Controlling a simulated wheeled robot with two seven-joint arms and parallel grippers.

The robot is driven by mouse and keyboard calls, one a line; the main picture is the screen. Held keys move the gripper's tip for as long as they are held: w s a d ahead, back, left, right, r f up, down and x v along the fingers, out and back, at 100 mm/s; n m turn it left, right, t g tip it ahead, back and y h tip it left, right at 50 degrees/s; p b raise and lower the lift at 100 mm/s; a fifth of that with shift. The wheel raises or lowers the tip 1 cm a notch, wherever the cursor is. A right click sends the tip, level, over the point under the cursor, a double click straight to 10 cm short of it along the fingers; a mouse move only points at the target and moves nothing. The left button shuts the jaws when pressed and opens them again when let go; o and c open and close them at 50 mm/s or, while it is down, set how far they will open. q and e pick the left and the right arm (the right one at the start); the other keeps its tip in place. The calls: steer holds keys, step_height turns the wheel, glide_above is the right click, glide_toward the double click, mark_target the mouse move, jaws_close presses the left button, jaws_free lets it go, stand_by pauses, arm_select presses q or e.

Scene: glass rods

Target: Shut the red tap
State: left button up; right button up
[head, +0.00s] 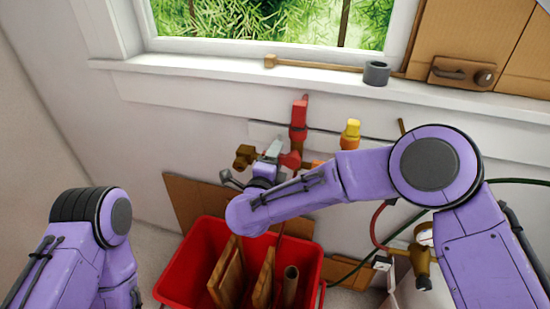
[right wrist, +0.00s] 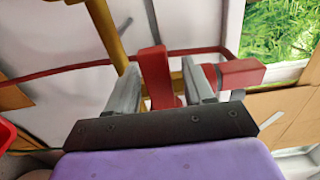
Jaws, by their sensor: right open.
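The red tap shows at the wall below the window, with an upright red part (head: 299,115) and a lower red part (head: 291,159). My right gripper (head: 272,150) is beside the lower red part, partly hidden by my own wrist. In the right wrist view a red bar (right wrist: 155,75) stands between the two grey fingers of my right gripper (right wrist: 163,88), which are open with gaps at its sides. A second red block (right wrist: 241,73) is just outside the right finger. Whether a finger touches the red is unclear. Of my left arm only upper links show; its gripper is out of view.
A yellow tap (head: 350,132) is to the right of the red one, and a brown fitting (head: 244,156) to its left. A red bin (head: 190,258) with wooden pieces stands below. A gauge with brass fitting (head: 424,240) is at right. A mallet (head: 375,73) lies on the sill.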

steer(key=b+v, duration=0.1)
steer(key=v, duration=0.9)
steer(key=shift+s+a+b, duration=0.2)
steer(key=shift+b, duration=0.15)
